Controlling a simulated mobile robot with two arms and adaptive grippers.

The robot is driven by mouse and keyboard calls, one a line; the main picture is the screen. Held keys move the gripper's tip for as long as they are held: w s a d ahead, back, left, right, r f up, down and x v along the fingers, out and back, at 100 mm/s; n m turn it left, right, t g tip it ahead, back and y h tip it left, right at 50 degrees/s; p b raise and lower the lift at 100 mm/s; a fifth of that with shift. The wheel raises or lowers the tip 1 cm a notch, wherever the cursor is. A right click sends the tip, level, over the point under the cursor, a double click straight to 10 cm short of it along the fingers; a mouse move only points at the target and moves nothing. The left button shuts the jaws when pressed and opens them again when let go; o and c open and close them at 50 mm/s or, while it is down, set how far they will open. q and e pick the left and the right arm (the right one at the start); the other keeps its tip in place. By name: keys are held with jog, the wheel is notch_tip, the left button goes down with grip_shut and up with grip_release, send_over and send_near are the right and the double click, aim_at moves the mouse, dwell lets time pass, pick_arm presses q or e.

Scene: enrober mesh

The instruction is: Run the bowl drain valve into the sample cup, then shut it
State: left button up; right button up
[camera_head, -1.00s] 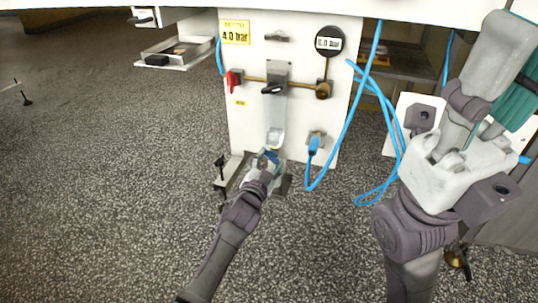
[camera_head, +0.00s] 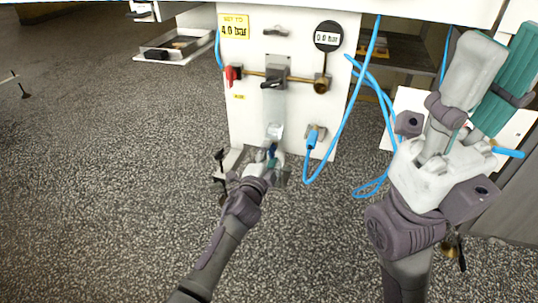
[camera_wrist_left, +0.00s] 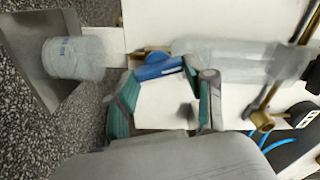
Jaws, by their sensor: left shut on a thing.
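The clear bowl (camera_head: 273,106) hangs from the filter unit on the white panel, and it also shows in the left wrist view (camera_wrist_left: 228,58). At its lower end is the brass drain valve (camera_wrist_left: 150,53) with a blue handle (camera_wrist_left: 158,68). My left gripper (camera_wrist_left: 162,72) is shut on the blue handle, with its teal fingertips at either end of it; it also shows in the head view (camera_head: 270,156). The translucent sample cup (camera_wrist_left: 75,58) stands below the valve, apart from my fingers.
A red-handled valve (camera_head: 232,75) and a round gauge (camera_head: 327,37) reading about 0.0 bar are on the panel. Blue hoses (camera_head: 368,100) loop to the right of the bowl. A metal bracket (camera_wrist_left: 28,50) supports the cup.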

pick_arm(q)
jog(key=shift+f, duration=0.1)
dwell(0.4)
jog(key=o, duration=1.2)
jog(key=shift+c, duration=0.2)
jog(key=shift+s, duration=0.1)
jog(key=v, duration=1.2)
